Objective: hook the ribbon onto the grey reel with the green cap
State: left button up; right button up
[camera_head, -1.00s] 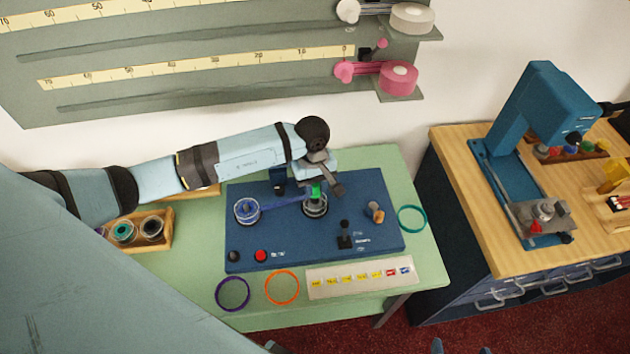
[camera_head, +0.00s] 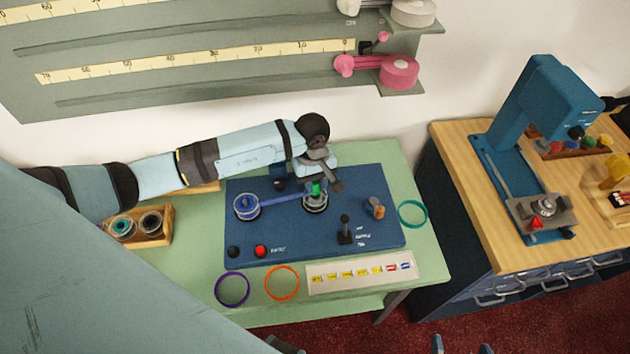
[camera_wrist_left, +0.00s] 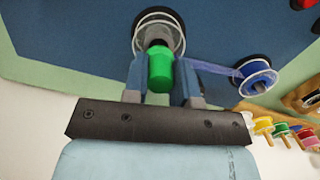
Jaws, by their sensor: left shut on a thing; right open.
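The grey reel (camera_head: 315,205) stands on the blue board, with its green cap (camera_head: 316,188) upright above it. My left gripper (camera_wrist_left: 162,82) is over this reel, one finger on each side of the green cap (camera_wrist_left: 160,69), and looks shut on it. The blue reel (camera_head: 246,207) stands to the left on the same board. A translucent blue ribbon (camera_head: 280,202) runs from it towards the grey reel. In the left wrist view the ribbon (camera_wrist_left: 215,69) passes behind a finger, which hides its end. My right gripper (camera_head: 462,346) is open and empty at the bottom edge.
The blue board (camera_head: 290,235) carries a black lever (camera_head: 345,230), an orange-brown knob (camera_head: 376,208) and a red button (camera_head: 260,251). Purple (camera_head: 232,303), orange (camera_head: 282,298) and teal (camera_head: 412,203) rings lie around it. A wooden tray (camera_head: 160,238) holds spools. A wooden-topped cabinet stands right.

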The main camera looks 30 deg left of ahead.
pick_arm(q)
jog(key=shift+f+b, duration=0.8)
jog(key=shift+f, duration=0.15)
jog(key=o, duration=1)
jog(key=shift+c, duration=0.2)
jog(key=shift+r, duration=0.1)
jog(key=shift+r+p, duration=1.5)
jog(key=shift+r, duration=1.95)
